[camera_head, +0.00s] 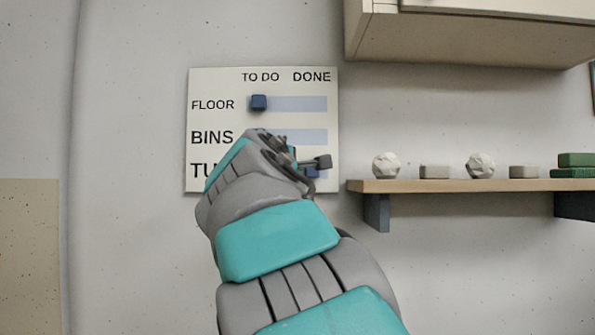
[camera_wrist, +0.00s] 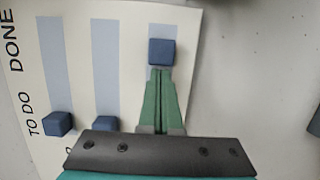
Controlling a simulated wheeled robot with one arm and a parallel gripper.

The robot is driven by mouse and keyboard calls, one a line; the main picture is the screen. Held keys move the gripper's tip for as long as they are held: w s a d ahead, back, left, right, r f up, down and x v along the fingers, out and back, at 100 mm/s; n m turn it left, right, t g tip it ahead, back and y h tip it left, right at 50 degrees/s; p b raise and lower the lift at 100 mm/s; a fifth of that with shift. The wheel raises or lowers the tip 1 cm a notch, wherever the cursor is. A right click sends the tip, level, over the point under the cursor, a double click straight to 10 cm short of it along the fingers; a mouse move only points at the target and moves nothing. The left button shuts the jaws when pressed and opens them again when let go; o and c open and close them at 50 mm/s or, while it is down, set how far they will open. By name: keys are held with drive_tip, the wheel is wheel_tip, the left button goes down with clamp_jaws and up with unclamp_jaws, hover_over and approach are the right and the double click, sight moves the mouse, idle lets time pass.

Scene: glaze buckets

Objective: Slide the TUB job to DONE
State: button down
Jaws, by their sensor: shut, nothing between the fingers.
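The white job board (camera_head: 215,82) hangs on the wall with rows FLOOR, BINS and a third label partly hidden by my arm, starting "TU". The TUB block (camera_head: 312,173), a dark blue cube, sits under the DONE heading. In the wrist view the TUB block (camera_wrist: 162,51) is near the DONE end of its pale blue track (camera_wrist: 161,31), with a short stretch of track beyond it. My gripper (camera_wrist: 161,72) is shut and empty, its green fingertips right behind the block on the TO DO side. Whether they touch it I cannot tell.
The FLOOR block (camera_head: 259,102) is at the TO DO end of its track. The BINS block (camera_wrist: 105,124) is also at its TO DO end, partly hidden by my gripper. A wooden shelf (camera_head: 450,186) with several small objects is right of the board, and a cabinet (camera_head: 470,35) hangs above it.

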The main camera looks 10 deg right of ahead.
drive_tip(key=s+a, duration=0.7)
drive_tip(key=s, duration=0.1)
drive_tip(key=shift+s+a, duration=0.15)
drive_tip(key=shift+a, duration=0.25)
drive_tip(key=shift+f, duration=0.1)
drive_tip(key=d+f+m+g+y, duration=0.1)
drive_tip(key=d+f+g, duration=0.1)
drive_tip(key=d+f, duration=0.5)
drive_tip(key=d+f+m+g+y, duration=0.1)
drive_tip(key=d+f+m+g, duration=0.2)
drive_tip(key=f, duration=0.7)
drive_tip(key=s+d+f+m+g+y, duration=0.1)
drive_tip(key=s+d+f+g, duration=0.1)
drive_tip(key=s+f, duration=0.35)
drive_tip(key=s+d+f+m+g, duration=0.1)
drive_tip(key=s+d+f+g, duration=0.15)
drive_tip(key=f, duration=0.65)
drive_tip(key=s+a+f+m+g+y, duration=0.2)
drive_tip(key=s+f+m+g, duration=0.1)
drive_tip(key=s+f, duration=0.9)
drive_tip(key=s+a+f+m+g+y, duration=0.2)
drive_tip(key=s+a+f+m+g, duration=0.1)
drive_tip(key=s+f, duration=0.9)
drive_tip(key=s+m+g, duration=0.1)
drive_tip(key=s+g, duration=0.1)
drive_tip(key=s, duration=0.3)
drive_tip(key=shift+s+a+g+y, duration=0.15)
drive_tip(key=shift+a+g+y, duration=0.15)
drive_tip(key=shift+g, duration=0.05)
